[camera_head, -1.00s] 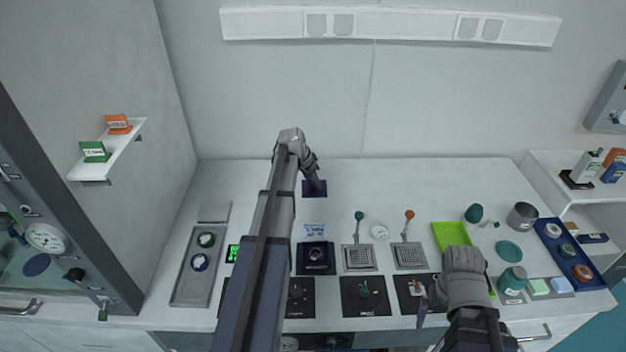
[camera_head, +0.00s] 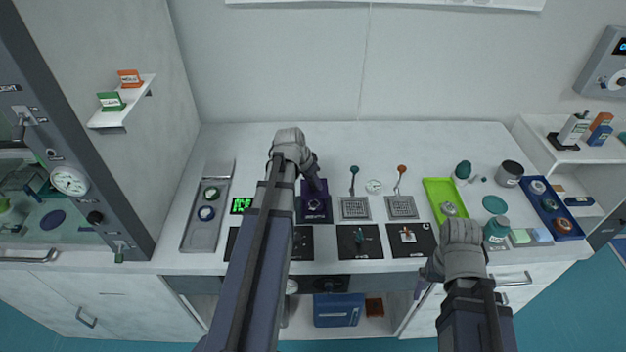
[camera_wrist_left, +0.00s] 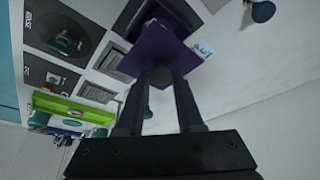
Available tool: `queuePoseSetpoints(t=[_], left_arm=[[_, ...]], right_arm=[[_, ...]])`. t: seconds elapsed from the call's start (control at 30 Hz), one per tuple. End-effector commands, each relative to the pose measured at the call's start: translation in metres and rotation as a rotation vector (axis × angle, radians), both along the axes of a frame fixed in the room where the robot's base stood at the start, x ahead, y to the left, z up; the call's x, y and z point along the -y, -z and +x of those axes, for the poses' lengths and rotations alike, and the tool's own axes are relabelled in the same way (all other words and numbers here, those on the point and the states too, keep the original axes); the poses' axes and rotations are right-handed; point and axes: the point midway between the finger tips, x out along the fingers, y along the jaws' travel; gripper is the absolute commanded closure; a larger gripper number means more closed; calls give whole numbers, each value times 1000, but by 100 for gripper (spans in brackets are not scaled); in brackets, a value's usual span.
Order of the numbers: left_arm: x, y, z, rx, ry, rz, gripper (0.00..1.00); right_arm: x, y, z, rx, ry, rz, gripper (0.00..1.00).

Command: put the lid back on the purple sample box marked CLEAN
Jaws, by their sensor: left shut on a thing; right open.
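The purple sample box (camera_head: 316,214) stands on the table in the middle of the head view, its front lettering too small to read. In the left wrist view the dark purple box (camera_wrist_left: 176,10) shows partly behind the lid. My left gripper (camera_head: 315,180) is shut on the purple square lid (camera_wrist_left: 158,48). It holds the lid at the back part of the box in the head view. The lid looks tilted against the box in the wrist view, and I cannot tell whether they touch. My right gripper (camera_head: 422,283) is open and low at the table's front edge.
Right of the box are two grid plates (camera_head: 355,208) with upright levers, a green tray (camera_head: 432,188) and a blue tray (camera_head: 540,200). A grey tray (camera_head: 205,235) and a green display (camera_head: 241,205) lie left. Black control panels (camera_head: 360,242) line the front. The table behind is clear.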

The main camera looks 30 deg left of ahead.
Motion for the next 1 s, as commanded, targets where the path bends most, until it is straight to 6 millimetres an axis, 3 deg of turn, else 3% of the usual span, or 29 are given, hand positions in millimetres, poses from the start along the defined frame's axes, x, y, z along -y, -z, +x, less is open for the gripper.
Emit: queuePoseSetpoints(t=[0.63,1.0], left_arm=[[0,55,0,0,0,0,100],[0,61,0,0,0,0,100]], right_arm=[[0,55,0,0,1,0,4],[0,61,0,0,1,0,4]])
